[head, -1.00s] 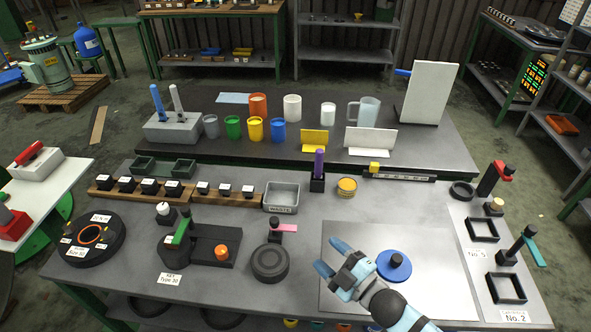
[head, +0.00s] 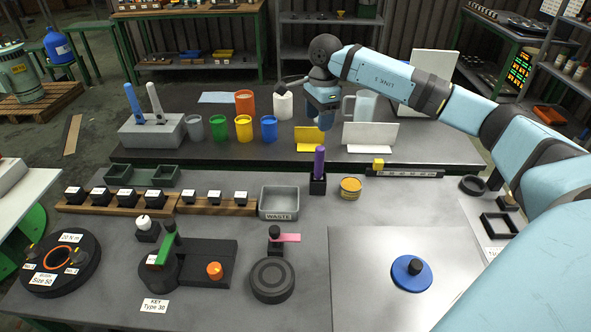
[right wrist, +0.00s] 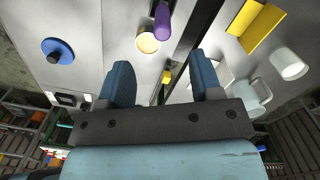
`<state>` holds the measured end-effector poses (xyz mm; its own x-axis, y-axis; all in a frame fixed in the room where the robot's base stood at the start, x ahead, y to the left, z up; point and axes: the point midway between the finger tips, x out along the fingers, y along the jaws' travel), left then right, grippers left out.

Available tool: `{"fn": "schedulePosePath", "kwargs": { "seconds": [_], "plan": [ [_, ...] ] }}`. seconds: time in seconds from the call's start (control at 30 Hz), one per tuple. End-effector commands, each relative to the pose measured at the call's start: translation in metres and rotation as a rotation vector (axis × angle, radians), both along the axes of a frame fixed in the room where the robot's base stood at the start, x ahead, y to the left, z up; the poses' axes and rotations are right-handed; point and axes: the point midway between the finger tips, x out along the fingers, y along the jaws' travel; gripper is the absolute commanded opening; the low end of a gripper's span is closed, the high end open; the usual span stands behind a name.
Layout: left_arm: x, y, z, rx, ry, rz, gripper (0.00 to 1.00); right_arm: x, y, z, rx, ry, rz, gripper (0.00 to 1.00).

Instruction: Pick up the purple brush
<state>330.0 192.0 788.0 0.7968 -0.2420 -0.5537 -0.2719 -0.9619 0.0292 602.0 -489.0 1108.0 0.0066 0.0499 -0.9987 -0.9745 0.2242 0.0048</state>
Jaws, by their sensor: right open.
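The purple brush (head: 319,160) stands upright in a small black holder (head: 318,186) on the front table, left of a yellow-topped tin (head: 350,187). In the right wrist view the purple brush (right wrist: 162,18) shows at the top edge, partly cut off, beside the open tin (right wrist: 148,43). My right gripper (head: 321,122) is above the rear table, behind and higher than the brush, with its fingers pointing down. My left gripper is out of view.
Grey, green, yellow and blue cups (head: 243,128) stand on the rear table. A yellow card stand (head: 309,139) and a white one (head: 369,136) are near the gripper. A grey waste bin (head: 279,202) is left of the brush. The panel (head: 360,285) around the blue disc is mostly clear.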

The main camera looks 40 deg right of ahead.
Motion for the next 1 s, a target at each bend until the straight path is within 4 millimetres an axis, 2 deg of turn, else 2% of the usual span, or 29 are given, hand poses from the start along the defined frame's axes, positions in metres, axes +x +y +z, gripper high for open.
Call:
{"fn": "schedulePosePath", "kwargs": {
  "seconds": [0.03,0.13,0.5,0.83,1.0],
  "plan": [
    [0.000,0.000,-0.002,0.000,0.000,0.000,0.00,0.000,-0.009,0.005,-0.030,0.002,-0.002,0.59],
    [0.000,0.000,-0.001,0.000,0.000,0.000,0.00,-0.001,-0.016,0.001,-0.055,0.008,-0.004,0.59],
    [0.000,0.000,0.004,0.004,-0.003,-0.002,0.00,-0.002,-0.015,-0.065,-0.051,0.009,-0.004,0.59],
    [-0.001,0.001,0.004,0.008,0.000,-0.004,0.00,-0.003,-0.014,-0.088,-0.051,0.008,-0.003,0.59],
    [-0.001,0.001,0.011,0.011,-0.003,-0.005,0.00,-0.006,-0.013,-0.113,-0.050,0.010,-0.004,0.59]
  ]
}}
